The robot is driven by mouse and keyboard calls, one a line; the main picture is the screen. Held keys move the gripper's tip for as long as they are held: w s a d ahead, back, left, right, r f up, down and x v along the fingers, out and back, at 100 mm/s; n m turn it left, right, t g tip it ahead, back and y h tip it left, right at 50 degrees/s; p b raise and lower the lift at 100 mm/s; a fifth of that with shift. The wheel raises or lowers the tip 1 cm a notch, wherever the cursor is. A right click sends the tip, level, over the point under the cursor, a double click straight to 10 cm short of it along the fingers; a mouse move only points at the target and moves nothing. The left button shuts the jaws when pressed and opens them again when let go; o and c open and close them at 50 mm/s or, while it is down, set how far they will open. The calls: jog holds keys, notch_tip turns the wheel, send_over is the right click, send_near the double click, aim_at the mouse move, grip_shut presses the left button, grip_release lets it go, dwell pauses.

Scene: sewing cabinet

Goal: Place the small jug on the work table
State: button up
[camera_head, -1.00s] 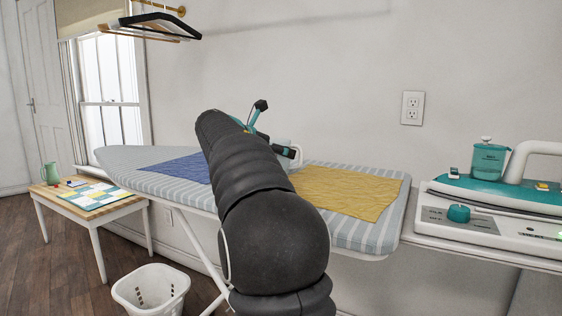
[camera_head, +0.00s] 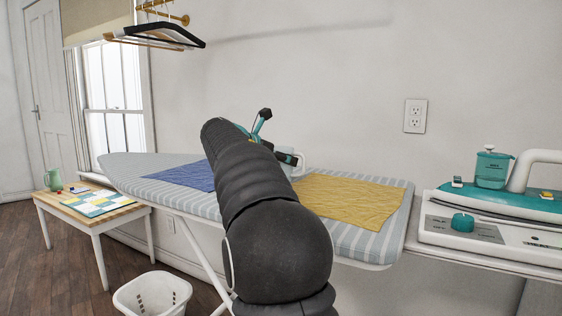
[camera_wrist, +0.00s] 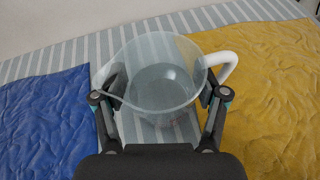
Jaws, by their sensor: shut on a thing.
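The small jug (camera_wrist: 160,72) is clear, with a white handle (camera_wrist: 222,66) on its right in the wrist view. My gripper (camera_wrist: 160,98) is shut on it, one finger on each side of its body. The jug is upright or nearly so, over the striped ironing board; I cannot tell whether it touches the cover. In the head view the jug (camera_head: 295,157) shows only in part behind my arm. The low wooden table at the left, likely the work table (camera_head: 122,207), has white legs and stands beyond the board's narrow end.
On the table are a green pitcher (camera_head: 52,179) and a patchwork piece (camera_head: 97,203). The ironing board (camera_head: 235,205) bears a blue cloth (camera_head: 180,173) and a yellow cloth (camera_head: 345,198). A white basket (camera_head: 152,295) stands on the floor. A steam iron station (camera_head: 490,215) is at right.

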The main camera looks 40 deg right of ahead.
jog(key=shift+r+p, duration=0.5)
jog(key=shift+r, duration=1)
jog(key=s+d+r+p, duration=0.1)
jog(key=s+d+r, duration=0.3)
jog(key=s+r, duration=0.3)
jog(key=shift+s+d+r, duration=0.35)
jog(key=shift+s+r, duration=0.05)
jog(key=shift+s, duration=1.35)
jog(key=shift+s, duration=0.1)
